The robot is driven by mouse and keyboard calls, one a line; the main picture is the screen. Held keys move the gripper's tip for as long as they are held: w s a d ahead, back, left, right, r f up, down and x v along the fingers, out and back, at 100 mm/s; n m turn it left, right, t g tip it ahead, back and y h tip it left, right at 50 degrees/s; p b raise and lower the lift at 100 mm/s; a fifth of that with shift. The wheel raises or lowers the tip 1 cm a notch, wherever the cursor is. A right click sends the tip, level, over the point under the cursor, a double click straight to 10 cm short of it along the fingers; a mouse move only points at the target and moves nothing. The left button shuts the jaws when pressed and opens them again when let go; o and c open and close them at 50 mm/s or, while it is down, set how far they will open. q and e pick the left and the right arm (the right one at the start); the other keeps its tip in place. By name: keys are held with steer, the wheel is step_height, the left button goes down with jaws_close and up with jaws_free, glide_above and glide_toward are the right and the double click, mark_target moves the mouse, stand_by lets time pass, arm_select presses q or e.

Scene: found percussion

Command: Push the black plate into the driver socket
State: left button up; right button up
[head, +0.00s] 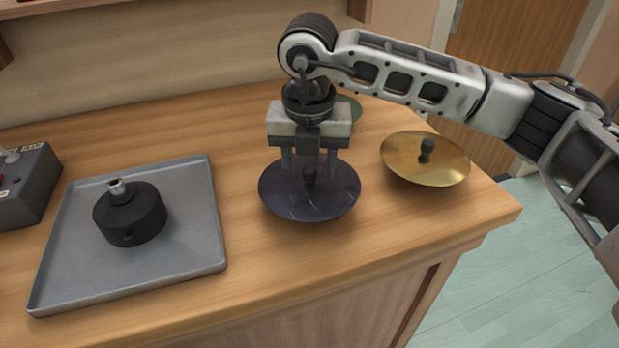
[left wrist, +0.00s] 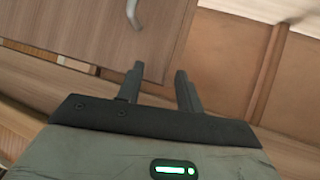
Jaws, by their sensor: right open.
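The black plate (head: 310,205), a dark round disc with a short knob in its middle, lies on the wooden counter in the head view. My right gripper (head: 309,178) points down over it, its open fingers on either side of the knob. The driver (head: 130,222), a black cylinder with a metal-rimmed socket (head: 117,187) on top, stands on a grey tray (head: 190,258) at the left. My left gripper (left wrist: 160,85) shows only in the left wrist view, with its two fingers apart and nothing between them.
A brass plate (head: 440,165) with a dark knob lies to the right of the black plate, near the counter's edge. A green disc (head: 350,106) is partly hidden behind my right gripper. A grey control box (head: 28,185) stands at the far left. Bare counter (head: 245,235) separates tray and black plate.

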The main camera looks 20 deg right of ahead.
jaws_close()
steer(key=shift+r, duration=0.1)
